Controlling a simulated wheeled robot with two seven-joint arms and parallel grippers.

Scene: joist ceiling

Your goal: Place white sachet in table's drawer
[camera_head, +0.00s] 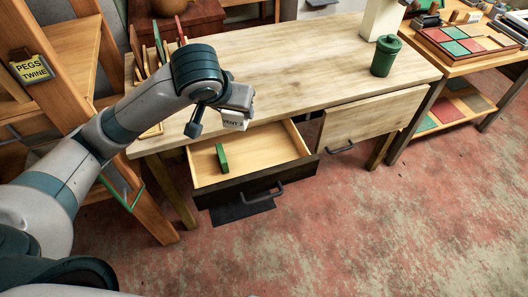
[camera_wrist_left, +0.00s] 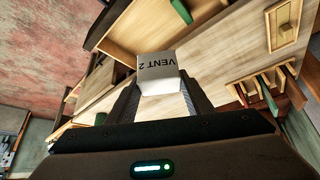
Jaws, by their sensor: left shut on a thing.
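The white sachet (camera_head: 234,122) is marked "VENT 2" and is held by my left gripper (camera_head: 236,108) above the back edge of the open drawer. In the left wrist view the sachet (camera_wrist_left: 158,70) sits between the two fingertips of the left gripper (camera_wrist_left: 160,92), which are shut on it. The table's left drawer (camera_head: 272,186) is pulled out, with a dark front and a handle. A small green block (camera_head: 222,158) lies inside it, and the rest of its floor looks bare. The wooden table (camera_head: 300,62) stands behind the drawer. My right gripper is in neither view.
A green lidded canister (camera_head: 385,56) stands on the table's right part. A second drawer front (camera_head: 368,118) is at the right. A wooden rack with upright pieces (camera_head: 158,58) stands at the table's left end. The middle of the tabletop is clear.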

